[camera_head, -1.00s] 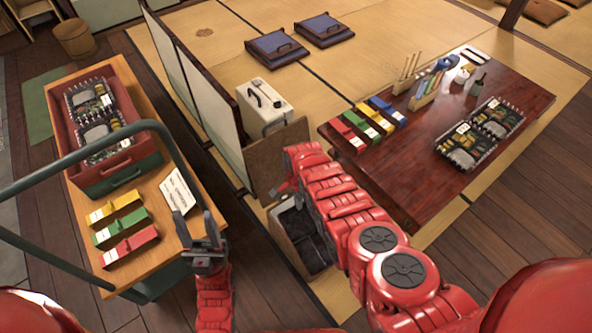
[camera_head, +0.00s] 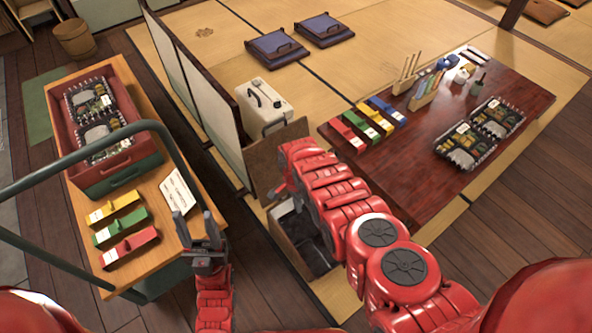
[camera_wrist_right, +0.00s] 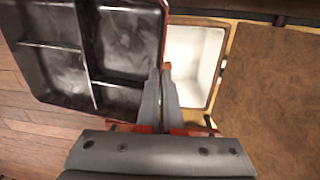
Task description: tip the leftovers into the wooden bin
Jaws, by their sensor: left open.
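My right gripper (camera_wrist_right: 160,100) is shut on the edge of a black divided lunch box (camera_wrist_right: 75,55). The box's visible compartments look empty apart from pale smears. In the head view the box (camera_head: 312,250) is tilted below my right forearm, which partly hides it. A wood-rimmed bin with a white inside (camera_wrist_right: 195,62) is open beside the box in the right wrist view; I see no food in its visible part. A brown panel (camera_head: 275,155) stands upright behind it. My left gripper (camera_head: 205,245) is open and empty by the cart's right edge.
The wooden cart (camera_head: 160,255) holds a red crate (camera_head: 55,120) with filled lunch boxes, a white card and coloured cases. The low dark table (camera_head: 400,180) at right bears two filled boxes (camera_head: 480,135), coloured cases and a rack. A white case (camera_head: 265,105) stands behind the panel.

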